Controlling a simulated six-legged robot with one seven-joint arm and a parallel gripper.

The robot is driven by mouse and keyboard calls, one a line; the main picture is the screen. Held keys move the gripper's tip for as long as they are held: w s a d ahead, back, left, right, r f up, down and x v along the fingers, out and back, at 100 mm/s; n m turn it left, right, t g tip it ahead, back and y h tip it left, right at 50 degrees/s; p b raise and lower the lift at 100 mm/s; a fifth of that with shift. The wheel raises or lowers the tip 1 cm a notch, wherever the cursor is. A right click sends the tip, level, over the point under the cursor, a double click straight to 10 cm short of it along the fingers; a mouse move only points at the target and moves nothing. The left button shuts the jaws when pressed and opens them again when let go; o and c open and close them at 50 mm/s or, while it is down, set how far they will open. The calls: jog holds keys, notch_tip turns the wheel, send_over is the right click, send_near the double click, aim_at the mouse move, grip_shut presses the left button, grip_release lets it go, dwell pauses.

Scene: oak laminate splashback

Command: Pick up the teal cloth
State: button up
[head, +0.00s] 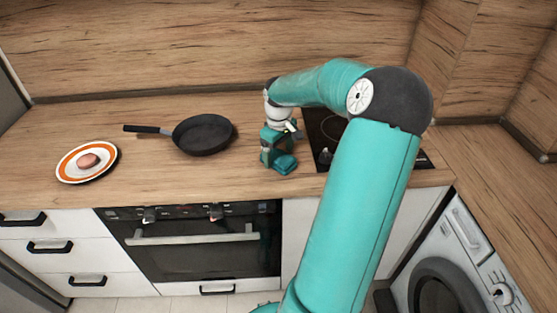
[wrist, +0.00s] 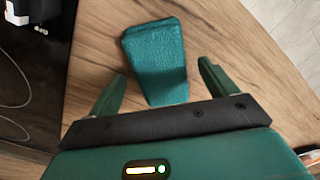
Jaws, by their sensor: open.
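The teal cloth (wrist: 155,58) lies on the wooden counter as a small folded pad. In the wrist view it sits just ahead of my gripper (wrist: 158,88), with its near end between the two green fingers. The fingers stand open on either side of it, with a gap at each side. In the head view the cloth (head: 284,164) lies near the counter's front edge, just below my gripper (head: 278,158), which partly hides it. Whether the fingers are at the cloth's height cannot be told.
A black frying pan (head: 204,134) lies to the left of the cloth. A white plate with an orange ring (head: 70,172) holds a round pinkish item (head: 89,160) farther left. A black cooktop (head: 322,152) is just right of my gripper. The counter's front edge is close.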

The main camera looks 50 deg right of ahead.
jog(key=shift+f, duration=0.85)
jog(key=c, duration=1.2)
jog(key=shift+o, duration=0.2)
jog(key=shift+r, duration=0.55)
notch_tip(320, 180, up, 2)
jog(key=shift+r, duration=0.15)
jog(key=s+a+r, duration=0.2)
jog(key=r, duration=0.1)
jog(key=s+a+r, duration=0.1)
jog(key=r, duration=0.1)
jog(key=shift+a+r, duration=0.2)
jog(key=shift+a, duration=0.05)
jog(key=s+a+r, duration=0.4)
jog(key=s+a, duration=0.2)
jog(key=a, duration=0.1)
